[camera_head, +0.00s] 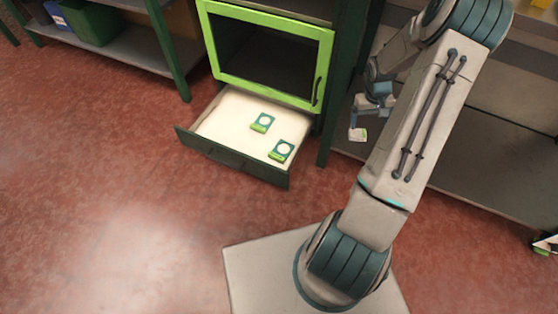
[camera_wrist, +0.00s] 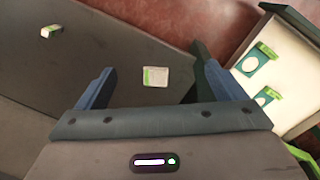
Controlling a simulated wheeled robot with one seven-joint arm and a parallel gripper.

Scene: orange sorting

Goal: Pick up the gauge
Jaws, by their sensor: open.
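Two teal-and-green pieces with round white, dial-like faces lie in the open drawer, one farther back (camera_head: 262,122) and one nearer the front right (camera_head: 282,151). They look like gauges. In the wrist view they lie at the right (camera_wrist: 250,63) (camera_wrist: 268,96), outside my jaws. My gripper (camera_head: 374,100) is over the grey lower shelf, right of the drawer. In the wrist view its fingers (camera_wrist: 153,60) are apart and empty. A small white box with a green band (camera_wrist: 155,77) shows between and beyond them; it also shows in the head view (camera_head: 357,134).
The drawer (camera_head: 229,159) is pulled out under a green-framed cabinet door (camera_head: 325,68). A green post (camera_head: 328,137) stands between drawer and shelf (camera_head: 470,172). Another small box (camera_wrist: 51,31) lies on the shelf. The red floor (camera_head: 110,190) at left is clear.

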